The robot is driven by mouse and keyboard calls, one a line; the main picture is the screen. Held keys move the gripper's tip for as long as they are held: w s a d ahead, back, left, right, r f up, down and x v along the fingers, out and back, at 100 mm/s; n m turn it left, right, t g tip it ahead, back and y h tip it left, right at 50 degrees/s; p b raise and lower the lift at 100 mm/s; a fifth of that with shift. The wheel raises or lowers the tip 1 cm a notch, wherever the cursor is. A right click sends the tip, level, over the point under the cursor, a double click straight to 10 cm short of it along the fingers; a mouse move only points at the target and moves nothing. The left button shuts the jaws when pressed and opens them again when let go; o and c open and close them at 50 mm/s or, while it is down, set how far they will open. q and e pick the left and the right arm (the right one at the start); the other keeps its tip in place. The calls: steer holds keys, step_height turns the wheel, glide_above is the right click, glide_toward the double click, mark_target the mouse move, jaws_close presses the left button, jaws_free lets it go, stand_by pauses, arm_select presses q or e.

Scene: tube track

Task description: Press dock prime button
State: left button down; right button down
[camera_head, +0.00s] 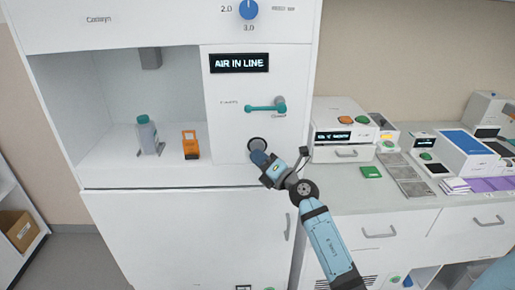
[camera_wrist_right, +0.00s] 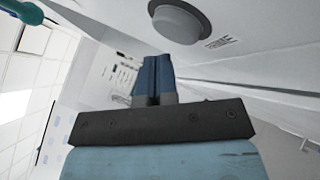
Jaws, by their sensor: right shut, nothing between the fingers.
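The prime button is a round grey button in a dark ring on the white dock panel. In the right wrist view the button (camera_wrist_right: 178,24) is at the top, with the word PRIME printed beside it. In the head view its ring (camera_head: 257,143) shows just above my right gripper (camera_head: 260,158). The gripper's blue fingers (camera_wrist_right: 153,78) are shut with nothing between them. Their tips are close below the button; I cannot tell whether they touch it. The dock display (camera_head: 239,63) reads AIR IN LINE. My left gripper is not in view.
A teal lever (camera_head: 266,107) sits above the button, and a blue knob (camera_head: 248,9) higher up. A bottle (camera_head: 148,135) and an orange item (camera_head: 190,145) stand in the open bay to the left. Several devices crowd the counter (camera_head: 350,203) at right.

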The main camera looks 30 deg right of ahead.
steer(key=shift+w, duration=0.1)
steer(key=shift+w+d, duration=0.2)
steer(key=shift+w, duration=0.1)
steer(key=shift+w+d, duration=0.25)
steer(key=shift+w, duration=0.15)
stand_by(0.9)
steer(key=shift+s+p, duration=0.1)
steer(key=shift+p, duration=0.2)
steer(key=shift+s+a+p, duration=0.35)
steer(key=shift+s+a, duration=0.1)
steer(key=shift+s, duration=0.25)
steer(key=shift+a, duration=0.1)
steer(key=s, duration=0.1)
steer(key=s+a+p, duration=0.1)
steer(key=s, duration=0.1)
steer(key=s+a, duration=0.1)
steer(key=shift+s+a+p, duration=0.15)
steer(key=shift+a+p, duration=0.1)
steer(key=shift+p, duration=0.1)
